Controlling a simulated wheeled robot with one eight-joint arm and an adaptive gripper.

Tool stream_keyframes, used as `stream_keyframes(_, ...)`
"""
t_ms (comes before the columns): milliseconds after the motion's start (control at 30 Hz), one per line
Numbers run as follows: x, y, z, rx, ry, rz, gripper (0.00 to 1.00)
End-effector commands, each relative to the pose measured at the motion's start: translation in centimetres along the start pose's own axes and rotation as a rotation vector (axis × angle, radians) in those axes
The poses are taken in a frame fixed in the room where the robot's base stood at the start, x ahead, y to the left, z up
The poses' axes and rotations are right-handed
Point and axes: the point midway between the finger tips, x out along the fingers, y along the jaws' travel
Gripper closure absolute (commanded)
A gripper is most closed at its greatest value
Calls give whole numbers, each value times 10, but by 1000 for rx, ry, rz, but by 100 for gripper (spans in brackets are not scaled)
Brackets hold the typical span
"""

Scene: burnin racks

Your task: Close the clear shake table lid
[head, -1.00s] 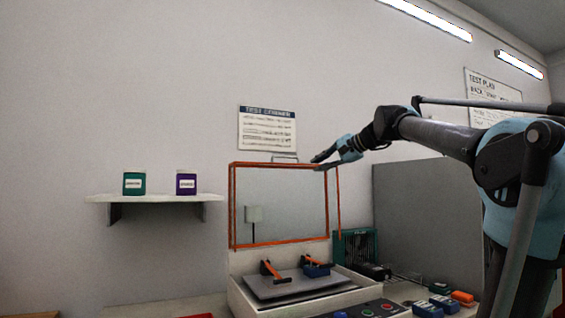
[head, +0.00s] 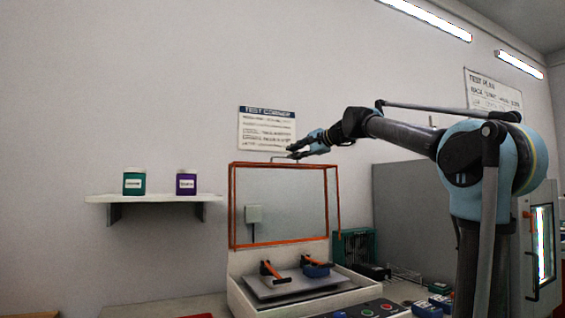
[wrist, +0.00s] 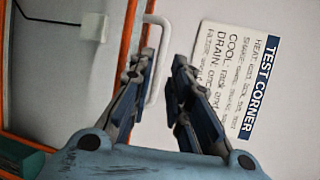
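The clear shake table lid (head: 300,215) has an orange frame and stands raised, upright at the back of the shake table (head: 245,298). A pale bar handle (head: 284,158) sits on the lid's top edge. In the wrist view the orange frame runs down the left and the handle (wrist: 157,62) shows between and beyond my fingers. My gripper (head: 292,151) is at the handle's height, near its right end. Its two fingers (wrist: 163,62) are apart, so it is open. I cannot tell whether a finger touches the handle.
A shelf (head: 150,198) with two jars is at left. A grey panel (head: 410,215) stands at right. A sign (head: 266,126) hangs behind.

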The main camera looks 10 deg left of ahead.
Motion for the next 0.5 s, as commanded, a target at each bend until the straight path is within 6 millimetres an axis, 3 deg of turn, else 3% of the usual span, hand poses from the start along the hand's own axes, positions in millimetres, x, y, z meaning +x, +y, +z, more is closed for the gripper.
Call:
stream_keyframes(300, 53, 0, 1, -1, -2, 0, 82)
stream_keyframes(500, 70, 0, 0, 1, -1, 0, 82)
